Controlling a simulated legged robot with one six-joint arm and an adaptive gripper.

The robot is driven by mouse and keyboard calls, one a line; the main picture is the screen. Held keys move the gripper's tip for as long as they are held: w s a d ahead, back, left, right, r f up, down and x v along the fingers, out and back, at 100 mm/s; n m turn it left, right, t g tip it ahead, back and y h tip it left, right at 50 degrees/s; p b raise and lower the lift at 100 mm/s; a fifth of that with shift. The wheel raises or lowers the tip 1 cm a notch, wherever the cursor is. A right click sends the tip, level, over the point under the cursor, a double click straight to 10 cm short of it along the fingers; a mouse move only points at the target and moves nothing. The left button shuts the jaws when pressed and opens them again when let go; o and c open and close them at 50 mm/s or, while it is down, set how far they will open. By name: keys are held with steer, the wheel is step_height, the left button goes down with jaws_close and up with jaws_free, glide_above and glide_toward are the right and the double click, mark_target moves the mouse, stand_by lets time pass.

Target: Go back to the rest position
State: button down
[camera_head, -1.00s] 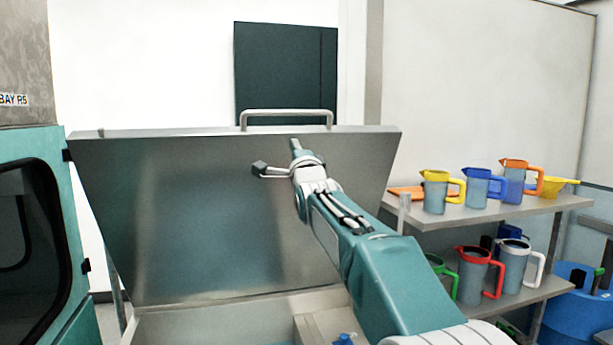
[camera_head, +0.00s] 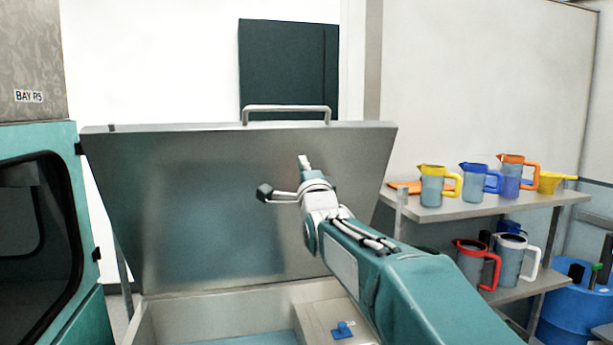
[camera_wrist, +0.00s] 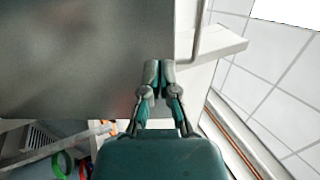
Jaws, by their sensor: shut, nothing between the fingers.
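My gripper (camera_wrist: 158,72) shows in the wrist view with its two fingers shut together and nothing between them. It is in front of the grey metal lid (camera_wrist: 75,50), close to the lid's edge; whether it touches cannot be told. In the head view my gripper (camera_head: 304,162) is at the end of my raised teal and white arm, in front of the open, tilted lid (camera_head: 200,210). The lid's handle (camera_head: 287,108) is on its top edge, above my gripper.
An open basin (camera_head: 150,318) with a blue valve (camera_head: 343,329) lies below the lid. At right a shelf (camera_head: 480,208) holds several jugs and a yellow funnel (camera_head: 553,181). A blue drum (camera_head: 575,315) stands beyond it. A teal cabinet (camera_head: 85,250) is at left.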

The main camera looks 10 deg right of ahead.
steer(key=s+f+n+g, duration=0.8)
steer(key=s+f, duration=0.8)
steer(key=s, duration=0.3)
steer(key=s+f+n+g, duration=0.9)
steer(key=s+f, duration=0.7)
steer(key=s, duration=0.3)
steer(key=shift+s+a+n, duration=0.2)
steer(key=shift+a+n, duration=0.15)
steer(key=shift+n, duration=0.15)
